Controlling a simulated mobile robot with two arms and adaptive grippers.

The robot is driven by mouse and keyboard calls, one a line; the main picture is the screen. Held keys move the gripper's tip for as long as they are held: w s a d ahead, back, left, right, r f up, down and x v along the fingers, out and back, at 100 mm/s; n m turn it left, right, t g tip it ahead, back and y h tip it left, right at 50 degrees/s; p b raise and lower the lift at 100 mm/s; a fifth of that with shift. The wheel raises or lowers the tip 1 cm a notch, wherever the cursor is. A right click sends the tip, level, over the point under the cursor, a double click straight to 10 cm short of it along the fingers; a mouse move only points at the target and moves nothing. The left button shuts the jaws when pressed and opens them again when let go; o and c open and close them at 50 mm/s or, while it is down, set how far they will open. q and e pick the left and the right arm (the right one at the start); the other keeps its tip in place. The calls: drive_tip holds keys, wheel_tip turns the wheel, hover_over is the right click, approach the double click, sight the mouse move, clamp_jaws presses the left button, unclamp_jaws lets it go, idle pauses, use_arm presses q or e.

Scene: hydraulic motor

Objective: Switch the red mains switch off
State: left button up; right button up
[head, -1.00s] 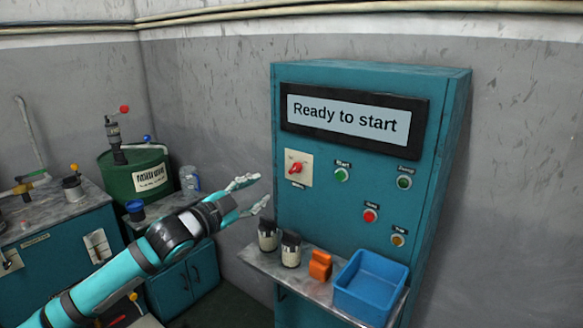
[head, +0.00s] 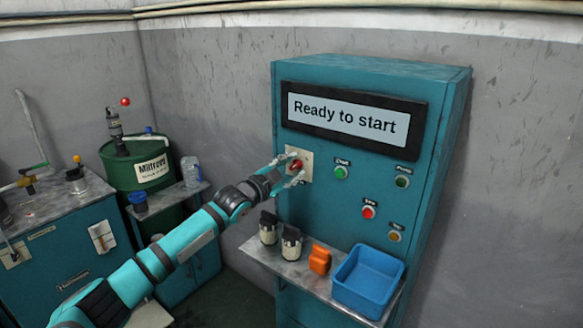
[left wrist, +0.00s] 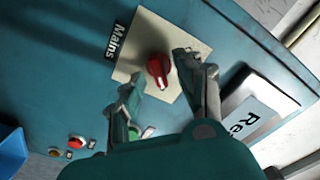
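The red mains switch (head: 297,164) is a rotary knob on a cream plate on the teal control cabinet (head: 345,230). In the left wrist view the red knob (left wrist: 158,70) stands on its plate, with the label "Mains" beside it. My left gripper (head: 291,171) is at the switch, its fingers open on either side of the knob. In the left wrist view the fingertips (left wrist: 158,72) flank the knob with gaps visible; contact cannot be seen. The display (head: 345,116) reads "Ready to start". My right gripper is not in view.
Green buttons (head: 341,172) and a red button (head: 368,212) sit right of the switch. Below, a shelf holds two dark-capped jars (head: 291,243), an orange object (head: 320,260) and a blue bin (head: 369,279). A green drum (head: 128,166) and workbench (head: 62,245) stand left.

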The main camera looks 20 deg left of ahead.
use_arm(q)
clamp_jaws()
drive_tip(key=shift+n, duration=0.3)
drive_tip(key=n, duration=0.4)
drive_tip(key=shift+a+p, duration=0.1)
drive_tip(key=shift+p, duration=0.3)
drive_tip(key=n, duration=0.4)
drive_tip(key=shift+a+n, duration=0.1)
drive_tip(key=shift+n, duration=0.3)
drive_tip(key=n, duration=0.4)
drive_tip(key=shift+w, duration=0.1)
drive_tip(key=shift+a+f+n, duration=0.1)
drive_tip(key=shift+a+n, duration=0.05)
drive_tip(key=shift+n, duration=2.05)
